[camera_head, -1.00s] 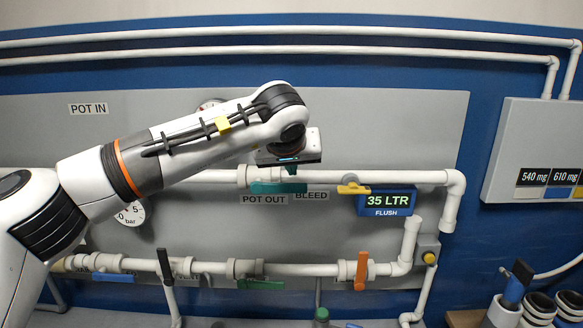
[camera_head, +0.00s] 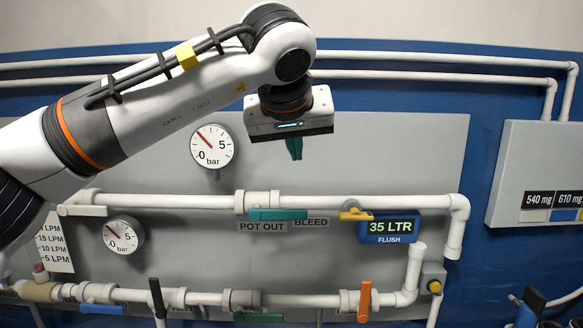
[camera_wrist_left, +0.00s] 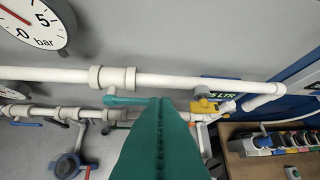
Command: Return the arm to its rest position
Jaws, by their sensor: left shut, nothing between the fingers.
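My left arm (camera_head: 180,95) reaches in from the left across the upper part of the head view. My left gripper (camera_head: 294,148) hangs below the wrist with its teal fingers shut and empty, in front of the grey panel and above the upper white pipe. In the left wrist view its teal fingers (camera_wrist_left: 158,140) are pressed together with nothing between them. The teal POT OUT handle (camera_head: 278,215) lies along the upper pipe below the gripper, apart from it. My right gripper is not in view.
Two round gauges (camera_head: 211,147) and the upper pipe (camera_head: 340,203) are on the panel. The lower pipe (camera_head: 290,300) carries an orange handle (camera_head: 365,301). The 35 LTR display (camera_head: 389,228) sits at the right, with a grey box (camera_head: 535,160) beyond. The panel right of the gripper is clear.

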